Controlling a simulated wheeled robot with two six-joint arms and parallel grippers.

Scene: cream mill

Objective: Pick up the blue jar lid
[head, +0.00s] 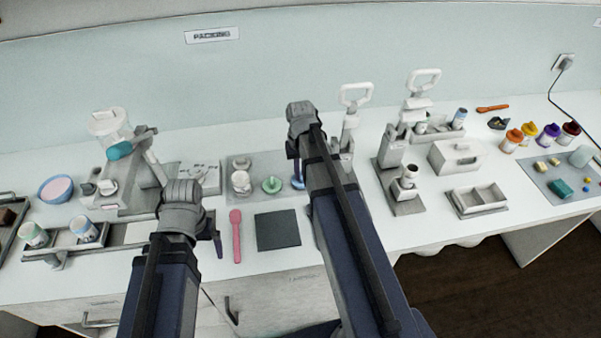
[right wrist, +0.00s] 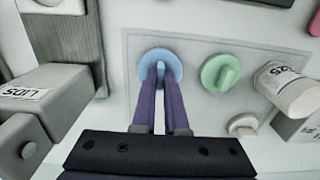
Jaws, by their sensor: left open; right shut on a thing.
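The blue jar lid (right wrist: 148,62) is a round disc with a raised grip in the middle. In the right wrist view my right gripper (right wrist: 160,78) has its purple fingers shut on that grip. In the head view the blue lid (head: 297,184) shows partly beside my right gripper (head: 296,172), at the right part of the grey mat. I cannot tell whether the lid touches the mat. My left gripper (head: 218,240) is open and empty, above the table near the pink spoon.
A green lid (right wrist: 228,70) lies next to the blue one on the grey mat (head: 262,160). A pink spoon (head: 236,235) and a dark square pad (head: 278,230) lie in front. A press (head: 346,135) stands right of the mat.

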